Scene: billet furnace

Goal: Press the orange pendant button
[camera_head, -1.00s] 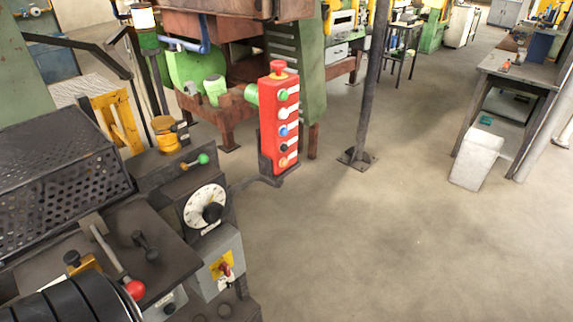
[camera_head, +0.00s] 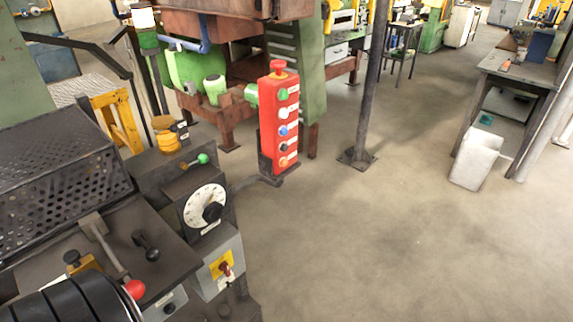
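The red pendant box (camera_head: 279,120) stands upright near the middle of the head view, on a dark bracket beside the machine. A red mushroom knob (camera_head: 278,68) tops it. Its face carries a column of buttons: green (camera_head: 283,94) at the top, then white (camera_head: 283,113), blue (camera_head: 283,131), black (camera_head: 283,147) and the orange button (camera_head: 283,162) at the bottom. White label plates sit beside the buttons. Nothing covers the orange button.
A dark machine with a perforated guard (camera_head: 62,165), a white dial (camera_head: 205,208) and a red-knobbed lever (camera_head: 133,288) fills the left. A dark post (camera_head: 368,90) stands right of the pendant. A workbench (camera_head: 508,68) and white bin (camera_head: 476,161) are at right. The floor centre-right is clear.

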